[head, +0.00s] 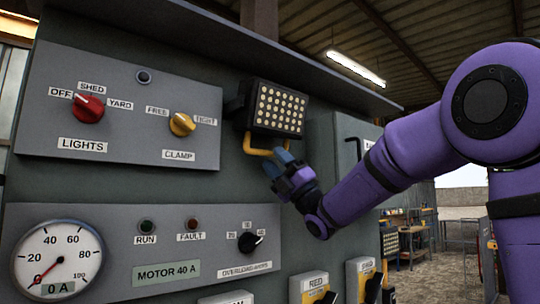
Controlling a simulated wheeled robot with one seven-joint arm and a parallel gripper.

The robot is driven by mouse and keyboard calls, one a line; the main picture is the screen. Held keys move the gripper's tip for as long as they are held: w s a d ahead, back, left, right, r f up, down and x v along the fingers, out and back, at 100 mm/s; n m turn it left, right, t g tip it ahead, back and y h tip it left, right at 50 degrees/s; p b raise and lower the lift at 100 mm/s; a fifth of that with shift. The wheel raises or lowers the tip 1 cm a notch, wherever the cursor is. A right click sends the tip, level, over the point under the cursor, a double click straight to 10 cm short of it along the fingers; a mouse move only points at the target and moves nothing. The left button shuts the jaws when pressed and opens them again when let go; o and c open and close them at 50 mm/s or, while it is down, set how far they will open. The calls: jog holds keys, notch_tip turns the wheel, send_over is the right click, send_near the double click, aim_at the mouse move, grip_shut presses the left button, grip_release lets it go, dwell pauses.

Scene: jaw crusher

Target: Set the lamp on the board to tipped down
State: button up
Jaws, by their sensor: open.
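The lamp (279,110) is a dark box with rows of pale round lights, mounted on the upper part of the board (325,160). Its face looks outward and seems close to upright. A yellow handle (257,151) hangs under the lamp. My gripper (272,165) is open at the right part of this handle, with its blue fingers just below the lamp. I cannot tell whether the fingers touch the handle. My purple arm reaches in from the right.
A panel left of the lamp bears a red LIGHTS knob (88,108) and a yellow CLAMP knob (182,124). Below are a round gauge (58,262), a black overload knob (250,241) and switch boxes (314,287). A ledge (250,45) juts out above the lamp. Open floor lies at right.

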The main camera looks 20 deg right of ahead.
jog(key=v, duration=0.8)
